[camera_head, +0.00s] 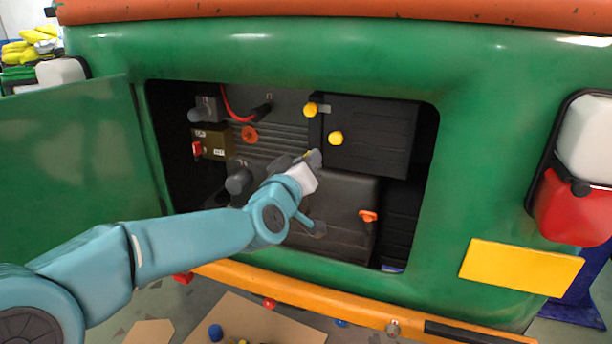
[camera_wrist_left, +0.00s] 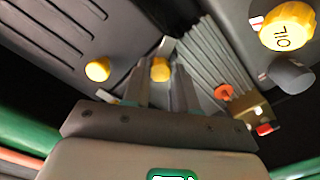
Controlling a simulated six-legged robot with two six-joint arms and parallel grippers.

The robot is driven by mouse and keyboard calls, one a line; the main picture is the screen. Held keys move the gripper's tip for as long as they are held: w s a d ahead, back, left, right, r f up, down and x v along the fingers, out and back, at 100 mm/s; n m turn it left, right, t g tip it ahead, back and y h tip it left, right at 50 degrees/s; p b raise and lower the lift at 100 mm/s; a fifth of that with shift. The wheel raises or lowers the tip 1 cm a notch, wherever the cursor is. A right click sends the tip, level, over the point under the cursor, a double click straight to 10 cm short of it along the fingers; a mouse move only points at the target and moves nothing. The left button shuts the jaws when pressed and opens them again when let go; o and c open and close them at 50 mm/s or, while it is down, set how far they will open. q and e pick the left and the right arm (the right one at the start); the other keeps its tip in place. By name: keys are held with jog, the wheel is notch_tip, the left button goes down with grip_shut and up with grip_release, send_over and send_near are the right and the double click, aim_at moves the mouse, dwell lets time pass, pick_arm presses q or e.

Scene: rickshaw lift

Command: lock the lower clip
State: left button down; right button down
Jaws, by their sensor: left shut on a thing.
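In the head view my left gripper (camera_head: 314,158) reaches into the open bay at the back of the green vehicle. Its fingers are at the lower left edge of the black box (camera_head: 372,150). In the left wrist view my left gripper (camera_wrist_left: 160,88) is shut on a yellow knob (camera_wrist_left: 160,69), which looks like the lower clip. The fingers cover much of it. The upper clip (camera_head: 311,110), a yellow knob with a small metal bar, sits higher at the box's left edge. My right gripper is not in view.
Another yellow knob (camera_head: 336,138) is on the black box. An orange knob (camera_head: 250,134) and a brown box (camera_head: 213,145) stand to the left. A yellow oil cap (camera_wrist_left: 287,27) shows in the wrist view. The open green door (camera_head: 75,150) and bay edges bound the space.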

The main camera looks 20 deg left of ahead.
pick_arm(q)
jog(key=shift+n+b, duration=3.55)
jog(key=shift+n, duration=3.05)
jog(key=c, duration=0.9)
grip_release()
jog(key=s, duration=1.6)
jog(key=shift+s+a, duration=0.15)
jog(key=shift+a, duration=0.1)
